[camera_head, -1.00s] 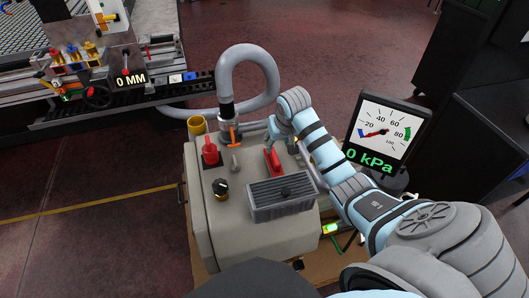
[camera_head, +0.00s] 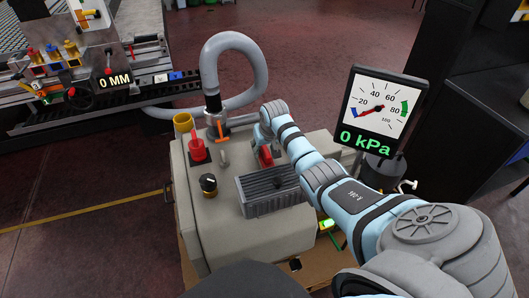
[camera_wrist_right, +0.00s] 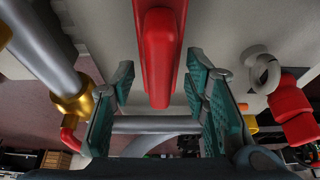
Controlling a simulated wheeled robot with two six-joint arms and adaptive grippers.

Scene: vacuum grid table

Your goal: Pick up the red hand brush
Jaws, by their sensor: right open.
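The red hand brush (camera_head: 266,157) lies on top of the beige machine housing (camera_head: 215,225), partly hidden by my right gripper in the head view. In the right wrist view its red handle (camera_wrist_right: 159,50) runs down the middle of the picture. My right gripper (camera_head: 260,147) is at the brush. In the right wrist view the teal fingers of my right gripper (camera_wrist_right: 159,88) are open, one on each side of the handle's near end, with a gap on both sides. My left gripper is not in view.
A grey ribbed block (camera_head: 270,190) sits just in front of the brush. A red lever (camera_head: 197,146), a black knob (camera_head: 208,184) and a yellow cup (camera_head: 183,123) stand to the left. A thick grey hose (camera_head: 262,75) rises behind. A 0 kPa gauge (camera_head: 379,112) stands right.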

